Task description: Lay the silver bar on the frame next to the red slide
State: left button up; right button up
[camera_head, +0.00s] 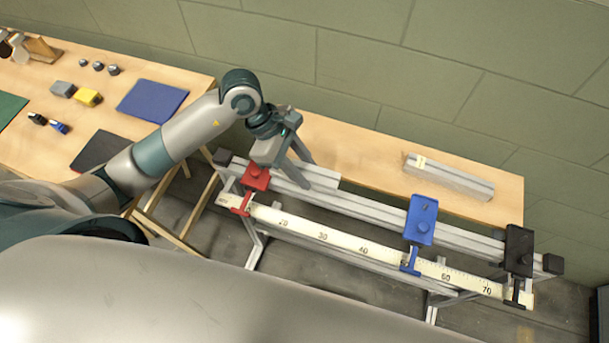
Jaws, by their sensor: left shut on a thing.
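My left gripper (294,168) reaches over the left part of the frame and is shut on a silver bar (325,177). The bar lies along the frame's rail (365,208), just right of the red slide (256,178). Its left part is hidden by the fingers, and I cannot tell whether it rests fully on the rail or is just above it. My right gripper is not in view.
A blue slide (421,222) and a black slide (518,252) sit farther right on the frame, above a numbered scale (345,241). Another silver bar (448,178) with a yellow label lies on the bench behind. The left table (60,130) holds mats and small blocks.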

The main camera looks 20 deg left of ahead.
pick_arm(q)
jog(key=shift+f+p, duration=0.8)
jog(key=shift+f, duration=1.15)
jog(key=shift+f, duration=0.2)
jog(key=o, duration=1.2)
jog(key=shift+r, duration=0.1)
